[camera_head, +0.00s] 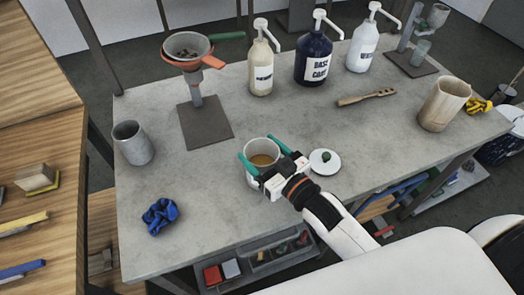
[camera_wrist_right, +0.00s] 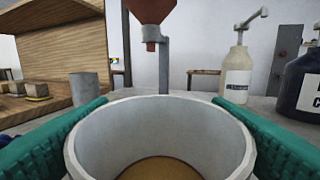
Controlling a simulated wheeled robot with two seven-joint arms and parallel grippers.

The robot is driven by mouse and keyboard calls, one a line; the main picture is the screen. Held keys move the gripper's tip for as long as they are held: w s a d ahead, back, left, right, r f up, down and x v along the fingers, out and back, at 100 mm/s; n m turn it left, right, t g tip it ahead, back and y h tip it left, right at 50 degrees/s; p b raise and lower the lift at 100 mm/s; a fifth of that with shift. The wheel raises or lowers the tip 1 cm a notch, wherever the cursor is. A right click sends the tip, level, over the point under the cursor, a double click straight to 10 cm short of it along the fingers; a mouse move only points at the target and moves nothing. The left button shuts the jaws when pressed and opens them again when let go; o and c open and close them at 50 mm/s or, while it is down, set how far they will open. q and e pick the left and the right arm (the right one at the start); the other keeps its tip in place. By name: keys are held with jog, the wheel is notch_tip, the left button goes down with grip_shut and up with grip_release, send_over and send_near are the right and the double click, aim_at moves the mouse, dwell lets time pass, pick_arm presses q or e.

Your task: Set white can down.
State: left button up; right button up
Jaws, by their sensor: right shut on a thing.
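The white can (camera_head: 262,147) is open-topped and holds an amber-brown liquid. It is near the front middle of the grey table in the head view. My right gripper (camera_head: 264,166) is shut on the can, with its green fingers on either side of the wall. In the right wrist view the can (camera_wrist_right: 160,112) fills the lower middle, upright, between the green fingers. I cannot tell whether its base touches the table. My left gripper is not in view.
The grey table (camera_head: 220,215) has free room front left. A funnel stand (camera_head: 195,95) is behind left, a grey cup (camera_head: 132,143) and blue cloth (camera_head: 160,214) are left.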

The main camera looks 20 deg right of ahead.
jog(key=o, duration=1.1)
jog(key=shift+f, duration=0.15)
jog(key=shift+c, duration=0.2)
jog(key=o, duration=0.4)
jog(key=shift+o, duration=0.2)
jog(key=shift+s+r, duration=0.1)
jog(key=shift+r, duration=0.1)
jog(key=b+v, duration=0.2)
jog(key=v, duration=0.9)
jog(key=shift+s+d, duration=0.15)
jog(key=shift+s, duration=0.25)
